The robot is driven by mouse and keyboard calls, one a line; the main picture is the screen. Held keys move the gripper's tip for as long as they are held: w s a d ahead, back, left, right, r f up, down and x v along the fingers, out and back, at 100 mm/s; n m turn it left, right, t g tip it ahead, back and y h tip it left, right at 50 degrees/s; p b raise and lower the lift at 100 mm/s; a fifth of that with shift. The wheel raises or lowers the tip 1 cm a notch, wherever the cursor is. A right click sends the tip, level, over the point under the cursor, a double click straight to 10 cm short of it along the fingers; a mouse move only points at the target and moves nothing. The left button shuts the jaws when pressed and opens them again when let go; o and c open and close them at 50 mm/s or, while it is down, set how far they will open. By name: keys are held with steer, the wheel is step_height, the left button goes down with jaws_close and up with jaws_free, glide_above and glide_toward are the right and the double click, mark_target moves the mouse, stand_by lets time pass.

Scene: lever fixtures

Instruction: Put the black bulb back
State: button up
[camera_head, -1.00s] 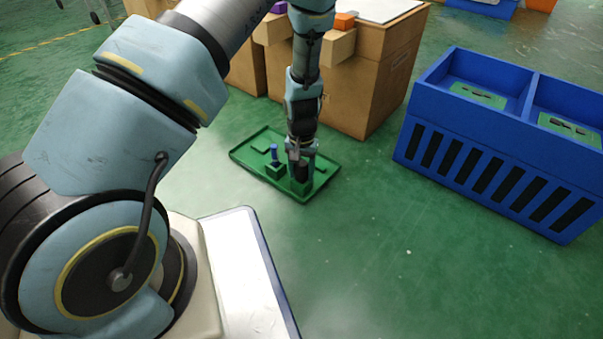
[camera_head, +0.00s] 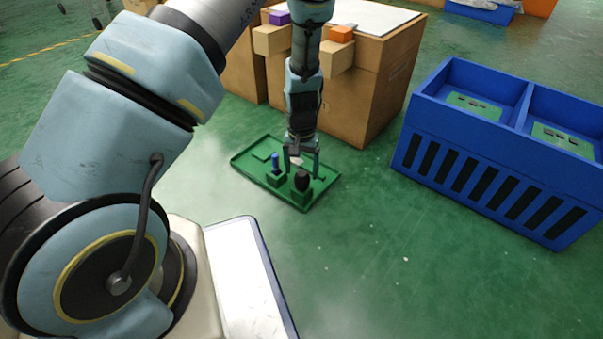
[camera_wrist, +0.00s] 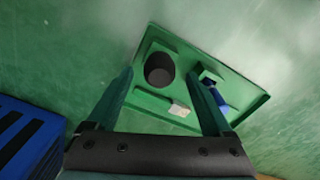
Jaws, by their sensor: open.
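The black bulb (camera_head: 302,181) stands upright on a green block at the near side of the green tray (camera_head: 326,186). In the wrist view the bulb (camera_wrist: 159,71) shows as a dark round shape between and beyond the fingertips. My gripper (camera_head: 302,168) is open and empty, just above and behind the bulb in the head view. In the wrist view its two fingers (camera_wrist: 160,77) are spread wide on either side of the bulb, with no contact visible. How far the bulb sits into its block is hidden.
A blue peg (camera_head: 275,160) stands on another green block left of the bulb; it is close to one finger in the wrist view (camera_wrist: 214,95). A small white piece (camera_wrist: 179,109) lies on the tray. Wooden boxes (camera_head: 355,95) stand behind; a blue crate (camera_head: 470,165) stands right.

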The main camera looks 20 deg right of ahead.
step_height(320, 180, up, 7)
steer(key=p, duration=0.2)
steer(key=shift+f+p, duration=0.1)
steer(key=shift+p, duration=0.2)
steer(key=shift+w+a+r, duration=0.1)
steer(key=shift+a+r, duration=0.05)
steer(key=shift+r, duration=0.05)
steer(key=w+a+r+n+h, duration=0.15)
steer(key=a+r+n, duration=0.25)
steer(key=a+r, duration=1.1)
steer(key=s+a+r+n, duration=0.1)
steer(key=s+a+r, duration=0.1)
steer(key=a+r, duration=0.2)
steer(key=s+a+r+n+t+y, duration=0.1)
steer(key=s+a+r, duration=0.2)
steer(key=a, duration=0.7)
steer(key=shift+s+a+r+t, duration=0.2)
steer(key=shift+a+r+t, duration=0.1)
steer(key=shift+r, duration=0.1)
step_height(320, 180, up, 50)
steer(key=p, duration=5)
